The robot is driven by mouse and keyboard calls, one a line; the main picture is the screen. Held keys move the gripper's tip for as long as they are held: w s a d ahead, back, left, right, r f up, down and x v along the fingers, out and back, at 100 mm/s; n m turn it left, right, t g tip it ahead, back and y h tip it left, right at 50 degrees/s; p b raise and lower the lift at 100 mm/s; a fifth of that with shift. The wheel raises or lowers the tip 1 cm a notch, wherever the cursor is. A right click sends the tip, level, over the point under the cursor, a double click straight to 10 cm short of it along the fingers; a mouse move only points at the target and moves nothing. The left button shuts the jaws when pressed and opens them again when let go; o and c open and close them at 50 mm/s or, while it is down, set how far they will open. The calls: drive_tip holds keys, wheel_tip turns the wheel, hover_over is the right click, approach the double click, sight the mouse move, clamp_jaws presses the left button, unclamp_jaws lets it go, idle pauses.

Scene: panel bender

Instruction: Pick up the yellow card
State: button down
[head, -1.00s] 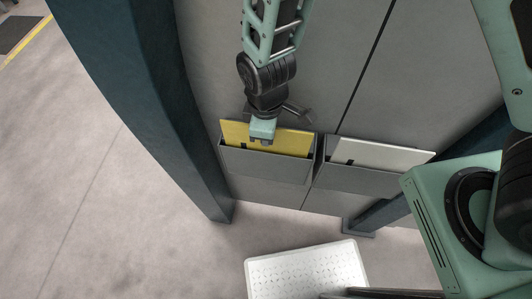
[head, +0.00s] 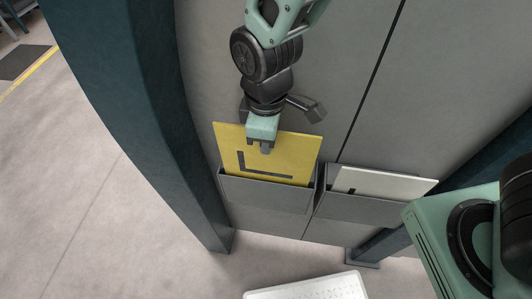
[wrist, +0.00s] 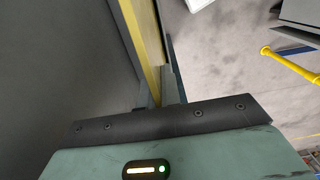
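The yellow card (head: 290,155) stands upright in the head view, raised well out of the left grey holder (head: 265,193), with its lower edge still inside it. A dark L-shaped mark shows on its face. My gripper (head: 265,147) is at the card's top edge, shut on it. In the wrist view the yellow card (wrist: 148,45) shows edge-on, running between the two fingers of my gripper (wrist: 162,92).
A right grey holder (head: 360,206) with a white card (head: 383,183) is beside the left one on the grey panel. A dark teal post (head: 150,120) stands close on the left. A white perforated tray (head: 308,289) lies below.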

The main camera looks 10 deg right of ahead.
wheel_tip(320, 180, up, 19)
drive_tip(key=b, duration=0.2)
drive_tip(key=shift+r, duration=0.2)
